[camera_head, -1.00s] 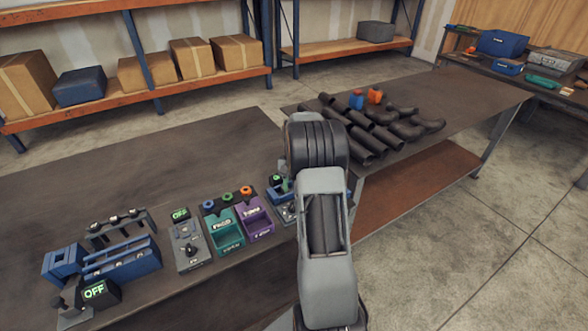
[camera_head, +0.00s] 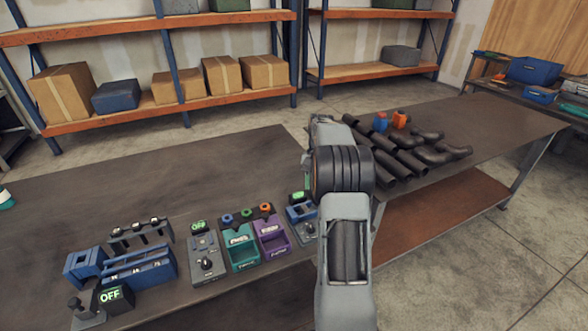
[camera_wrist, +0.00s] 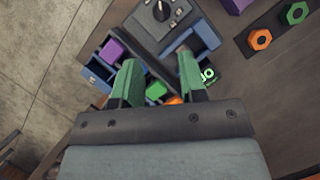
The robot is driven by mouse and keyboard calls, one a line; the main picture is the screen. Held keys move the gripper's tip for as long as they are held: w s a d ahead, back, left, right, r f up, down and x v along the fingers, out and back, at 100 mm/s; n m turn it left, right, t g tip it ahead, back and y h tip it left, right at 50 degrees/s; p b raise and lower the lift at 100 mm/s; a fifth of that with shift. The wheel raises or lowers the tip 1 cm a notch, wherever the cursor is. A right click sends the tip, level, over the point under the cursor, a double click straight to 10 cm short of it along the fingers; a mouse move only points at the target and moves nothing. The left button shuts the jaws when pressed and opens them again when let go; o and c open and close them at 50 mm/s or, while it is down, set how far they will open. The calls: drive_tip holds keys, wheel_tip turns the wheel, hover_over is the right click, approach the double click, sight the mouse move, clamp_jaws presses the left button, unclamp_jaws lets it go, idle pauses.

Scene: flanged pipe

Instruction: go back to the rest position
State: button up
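My gripper (camera_wrist: 158,78) shows in the wrist view with two green fingers spread apart. It is open, with nothing seen held between the fingers. Beyond the fingers are a blue fixture (camera_wrist: 202,38), a purple piece (camera_wrist: 113,50), a green piece (camera_wrist: 156,90) and a grey unit with a black knob (camera_wrist: 162,12). In the head view my arm reaches over the near table's right end and hides the gripper.
The near table (camera_head: 120,205) carries a blue rack (camera_head: 140,268), a teal bin (camera_head: 240,250), a purple bin (camera_head: 271,238) and switch units. Dark pipes (camera_head: 385,160) lie on the table behind my arm. Boxes (camera_head: 62,93) stand on the back shelves.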

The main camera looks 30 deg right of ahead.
drive_tip(key=s+a+r+n+t+h, duration=0.1)
drive_tip(key=s+a+n+t, duration=0.1)
drive_tip(key=s+a, duration=0.3)
drive_tip(key=s+a+r+n+t+h, duration=0.1)
drive_tip(key=s+a+r+n+t, duration=0.1)
drive_tip(key=s+a, duration=0.4)
drive_tip(key=s+a+r+n+t+h, duration=0.1)
drive_tip(key=s+a+r+n+t, duration=0.1)
drive_tip(key=a, duration=1.1)
drive_tip(key=s+n+t, duration=0.1)
drive_tip(key=s+n, duration=0.1)
drive_tip(key=s, duration=0.1)
drive_tip(key=shift+s+a+r+n+t, duration=0.25)
drive_tip(key=shift+s+n+t, duration=0.05)
drive_tip(key=shift+s, duration=0.1)
